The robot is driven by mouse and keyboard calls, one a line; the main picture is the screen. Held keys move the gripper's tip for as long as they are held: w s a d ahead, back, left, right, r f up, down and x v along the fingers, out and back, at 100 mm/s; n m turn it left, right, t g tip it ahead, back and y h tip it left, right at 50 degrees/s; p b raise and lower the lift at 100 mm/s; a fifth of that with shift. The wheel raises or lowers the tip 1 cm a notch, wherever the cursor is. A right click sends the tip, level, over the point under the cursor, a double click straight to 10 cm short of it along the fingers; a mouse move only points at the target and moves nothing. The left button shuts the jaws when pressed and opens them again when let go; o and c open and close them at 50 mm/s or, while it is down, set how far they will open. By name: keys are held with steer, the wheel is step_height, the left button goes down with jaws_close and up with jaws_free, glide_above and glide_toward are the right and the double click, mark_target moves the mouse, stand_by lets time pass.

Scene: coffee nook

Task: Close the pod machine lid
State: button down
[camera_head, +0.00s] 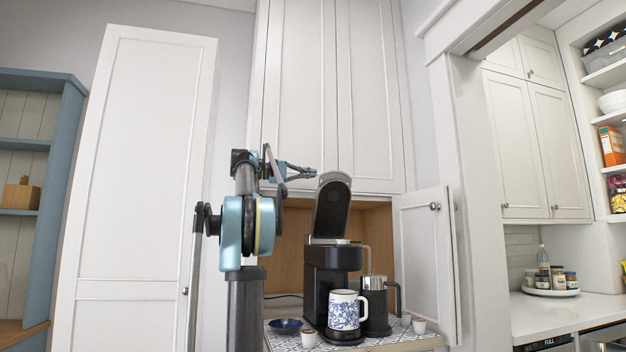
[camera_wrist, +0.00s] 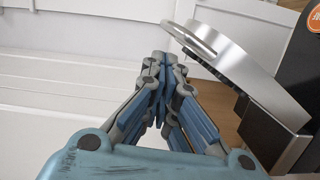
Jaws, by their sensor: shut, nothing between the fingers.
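The black pod machine (camera_head: 333,280) stands in the cabinet nook. Its lid (camera_head: 332,208) is raised, nearly upright and tilted slightly back. My gripper (camera_head: 313,172) is shut and empty, just left of the lid's top end in the head view. In the wrist view my gripper (camera_wrist: 160,65) has its fingers together. The lid's silver rim and handle loop (camera_wrist: 240,65) are to the right of the fingers there. I cannot tell whether the fingertips touch the lid.
A blue-patterned mug (camera_head: 344,313) stands on the machine's front. A dark frother jug (camera_head: 377,304) is to its right, a dark blue bowl (camera_head: 286,325) to its left. Small pods (camera_head: 419,325) lie nearby on the patterned tray. An open cabinet door (camera_head: 426,262) stands at right.

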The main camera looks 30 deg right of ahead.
mark_target(332, 174)
steer(key=x, duration=0.8)
steer(key=shift+s+d, duration=0.1)
steer(key=shift+d, duration=0.15)
